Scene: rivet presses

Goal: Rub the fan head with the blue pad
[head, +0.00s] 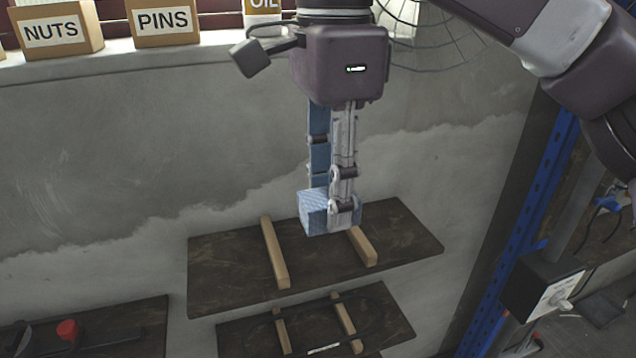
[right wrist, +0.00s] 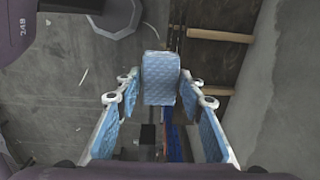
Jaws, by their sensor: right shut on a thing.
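The blue pad (head: 314,212) is a light blue quilted block. My right gripper (head: 332,208) points down and is shut on it, holding it in front of the wall, over the upper dark shelf in the picture. The pad also shows in the right wrist view (right wrist: 160,80), between the fingertips. The fan head (head: 440,42) shows only as part of a round wire guard at the top of the head view, behind and to the right of my gripper's body. The rest is hidden or out of frame. The pad is well apart from it. My left gripper is not in view.
The ledge at upper left holds a NUTS box (head: 54,28), a PINS box (head: 162,20) and an OIL container (head: 263,14). A dark shelf (head: 215,270) with two wooden strips lies below the pad. A blue upright (head: 520,240) stands at right, beside a dark box (head: 540,285).

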